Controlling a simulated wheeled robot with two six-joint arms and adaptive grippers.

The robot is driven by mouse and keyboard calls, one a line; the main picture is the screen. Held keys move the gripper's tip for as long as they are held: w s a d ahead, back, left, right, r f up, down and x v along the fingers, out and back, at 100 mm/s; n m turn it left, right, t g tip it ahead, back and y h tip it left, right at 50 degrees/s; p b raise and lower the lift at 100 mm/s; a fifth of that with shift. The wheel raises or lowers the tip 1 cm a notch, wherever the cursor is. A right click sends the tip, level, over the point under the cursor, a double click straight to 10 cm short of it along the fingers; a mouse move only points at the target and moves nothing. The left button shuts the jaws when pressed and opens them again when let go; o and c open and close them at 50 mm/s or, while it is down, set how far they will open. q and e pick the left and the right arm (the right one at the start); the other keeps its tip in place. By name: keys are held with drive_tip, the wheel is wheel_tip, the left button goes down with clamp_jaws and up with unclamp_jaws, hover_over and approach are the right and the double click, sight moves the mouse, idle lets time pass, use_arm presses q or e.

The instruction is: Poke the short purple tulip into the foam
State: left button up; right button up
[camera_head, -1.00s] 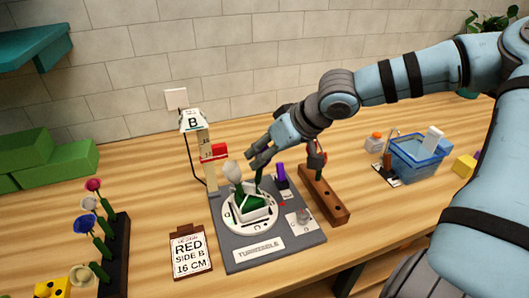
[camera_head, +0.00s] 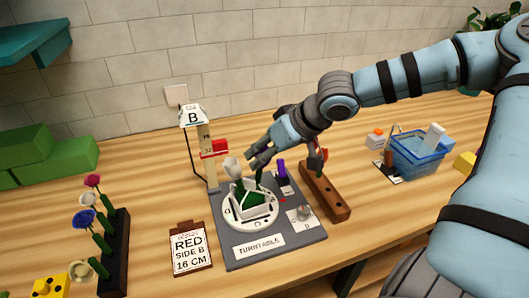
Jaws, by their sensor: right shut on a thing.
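My right gripper (camera_head: 256,160) is above the right rear of the green foam (camera_head: 249,197), shut on a dark green stem (camera_head: 260,172) that points down at the foam. The bloom on this stem is hidden by the hand, so I cannot tell its colour or whether the tip touches the foam. The foam sits in a white holder on the round turntable (camera_head: 229,216). A white flower (camera_head: 232,165) stands at the foam's left rear. A purple upright piece (camera_head: 281,168) stands behind and right of the foam; I cannot tell what it is. My left gripper is not in view.
A post with a "B" sign (camera_head: 193,117) and red slider stands behind the turntable. A wooden block (camera_head: 325,191) is to its right, partly under my arm. A card (camera_head: 189,249) reads "RED SIDE B 16 CM". A dark flower rack (camera_head: 116,255) is left; a blue bin (camera_head: 420,158) right.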

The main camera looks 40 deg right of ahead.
drive_tip(key=shift+a+f+b, duration=0.1)
drive_tip(key=shift+f+b, duration=0.2)
drive_tip(key=shift+f, duration=0.3)
idle(0.6)
idle(0.6)
drive_tip(key=o, duration=0.8)
drive_tip(key=shift+r, duration=0.15)
drive_tip(key=p+v, duration=0.2)
drive_tip(key=v, duration=0.4)
drive_tip(key=shift+s+r, duration=0.1)
idle(0.5)
